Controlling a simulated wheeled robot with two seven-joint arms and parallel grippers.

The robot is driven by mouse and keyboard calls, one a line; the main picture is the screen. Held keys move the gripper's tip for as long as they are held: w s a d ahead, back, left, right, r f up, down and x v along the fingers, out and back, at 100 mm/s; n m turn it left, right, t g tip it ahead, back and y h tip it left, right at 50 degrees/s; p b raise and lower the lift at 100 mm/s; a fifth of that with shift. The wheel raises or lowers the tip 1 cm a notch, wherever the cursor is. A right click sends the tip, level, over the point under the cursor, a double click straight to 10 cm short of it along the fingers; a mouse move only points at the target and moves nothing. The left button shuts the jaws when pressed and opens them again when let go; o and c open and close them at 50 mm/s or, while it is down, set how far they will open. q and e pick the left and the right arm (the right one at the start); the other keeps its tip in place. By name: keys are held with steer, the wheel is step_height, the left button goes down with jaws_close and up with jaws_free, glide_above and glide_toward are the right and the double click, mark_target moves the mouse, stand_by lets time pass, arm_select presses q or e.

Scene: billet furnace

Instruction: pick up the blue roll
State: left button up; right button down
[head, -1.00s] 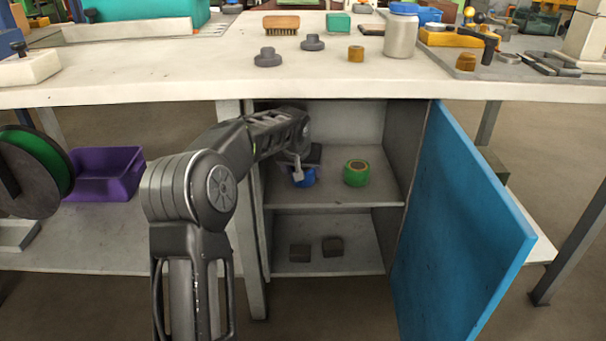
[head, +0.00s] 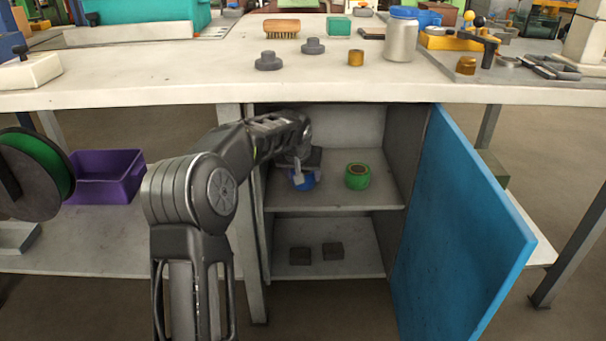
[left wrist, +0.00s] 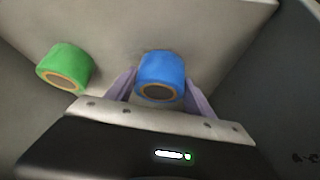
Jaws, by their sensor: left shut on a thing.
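The blue roll (head: 304,181) is on the upper shelf of the open cabinet, partly hidden by my left gripper (head: 298,174). In the left wrist view the blue roll (left wrist: 160,76) sits between the two pale purple fingers of my left gripper (left wrist: 160,94), which is shut on it. I cannot tell whether the roll is clear of the shelf. My right gripper is not in view.
A green roll (head: 357,177) stands to the right on the same shelf (head: 335,201). The blue cabinet door (head: 455,225) stands open at the right. The worktop (head: 200,85) is above.

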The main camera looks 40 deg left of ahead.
arm_select(q)
steer(key=shift+r+p, duration=0.45)
steer(key=s+d, duration=0.4)
steer(key=s, duration=0.4)
steer(key=s+d+p, duration=0.1)
steer(key=s+d, duration=0.3)
steer(key=s, duration=0.4)
steer(key=shift+f, duration=0.2)
